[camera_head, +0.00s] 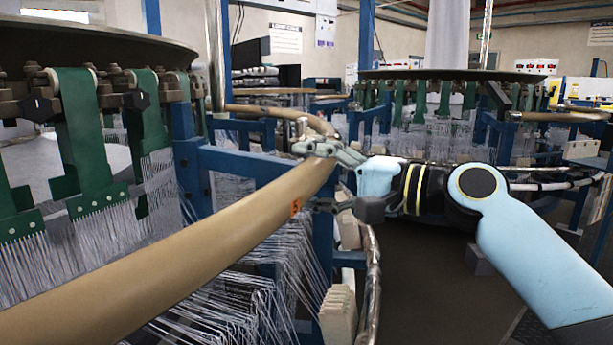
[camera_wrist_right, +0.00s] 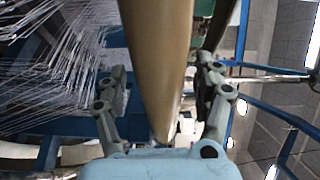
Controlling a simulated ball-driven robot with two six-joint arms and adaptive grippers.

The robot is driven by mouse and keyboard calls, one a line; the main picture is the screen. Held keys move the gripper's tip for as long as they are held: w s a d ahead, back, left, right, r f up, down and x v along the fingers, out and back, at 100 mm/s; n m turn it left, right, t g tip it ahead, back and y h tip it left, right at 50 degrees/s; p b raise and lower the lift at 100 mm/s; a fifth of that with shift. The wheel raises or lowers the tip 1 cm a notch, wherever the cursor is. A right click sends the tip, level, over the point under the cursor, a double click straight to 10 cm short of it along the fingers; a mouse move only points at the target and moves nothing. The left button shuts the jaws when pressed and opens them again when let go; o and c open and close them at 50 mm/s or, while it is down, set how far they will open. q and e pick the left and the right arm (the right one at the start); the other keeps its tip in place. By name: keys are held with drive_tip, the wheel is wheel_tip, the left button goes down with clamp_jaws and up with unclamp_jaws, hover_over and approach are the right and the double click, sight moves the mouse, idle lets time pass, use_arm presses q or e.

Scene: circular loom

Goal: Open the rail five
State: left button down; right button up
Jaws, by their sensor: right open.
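The rail five (camera_head: 240,222) is a long tan curved bar with a small orange tag marked 5 (camera_head: 296,206). It runs from the lower left of the head view to the middle. My right gripper (camera_head: 312,178) is at the rail near the tag, with one finger above and one below it. In the right wrist view the rail (camera_wrist_right: 160,60) passes between the open fingers of the right gripper (camera_wrist_right: 163,95), with gaps visible on both sides. I cannot tell whether either finger touches it. My left gripper is not in view.
Blue loom frame posts (camera_head: 240,162) stand behind the rail. White threads (camera_head: 235,300) hang below it. Green comb plates (camera_head: 90,140) hang at the left under a dark ring (camera_head: 90,45). A second loom (camera_head: 450,100) stands behind my right arm.

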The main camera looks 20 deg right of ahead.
drive_tip(key=shift+w+a, duration=0.45)
clamp_jaws()
